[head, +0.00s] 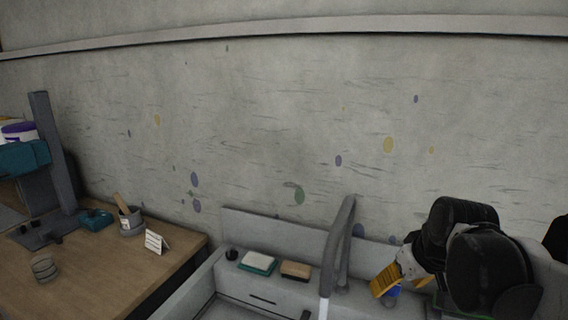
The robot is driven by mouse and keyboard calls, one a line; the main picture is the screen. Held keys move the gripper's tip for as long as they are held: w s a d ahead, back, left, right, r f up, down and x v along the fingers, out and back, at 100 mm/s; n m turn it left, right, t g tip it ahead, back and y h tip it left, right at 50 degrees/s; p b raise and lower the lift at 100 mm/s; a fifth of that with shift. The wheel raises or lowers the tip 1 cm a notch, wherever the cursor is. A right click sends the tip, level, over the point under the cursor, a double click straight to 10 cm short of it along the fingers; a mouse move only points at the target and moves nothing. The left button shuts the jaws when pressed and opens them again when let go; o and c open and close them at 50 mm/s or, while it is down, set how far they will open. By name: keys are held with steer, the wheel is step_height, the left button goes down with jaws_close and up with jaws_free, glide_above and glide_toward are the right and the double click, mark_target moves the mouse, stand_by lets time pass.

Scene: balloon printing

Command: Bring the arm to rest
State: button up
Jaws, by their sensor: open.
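My gripper (400,283) is at the lower right of the head view, at the end of my black arm. One yellow ridged finger shows clearly, and a smaller yellow part shows to its right. The gripper is open, over the right part of the grey sink unit (235,283). A small blue thing (392,293) shows just below and between the yellow parts. I cannot tell whether it touches them.
A grey tap (337,245) stands just left of my gripper. A green-and-white block (257,263) and a brown block (296,269) lie on the sink ledge. A wooden table (110,275) with a cup (131,222) and a white card (156,242) is at left. A paint-spotted wall (270,120) stands behind.

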steer(key=s+a+f+m+t, duration=0.1)
steer(key=s+a, duration=0.1)
steer(key=s, duration=0.4)
steer(key=s+a+f+m, duration=0.1)
steer(key=s+a, duration=0.2)
steer(key=s, duration=0.4)
steer(key=shift+f+t+h, duration=0.3)
steer(key=shift+f+t, duration=0.05)
steer(key=shift+t, duration=0.05)
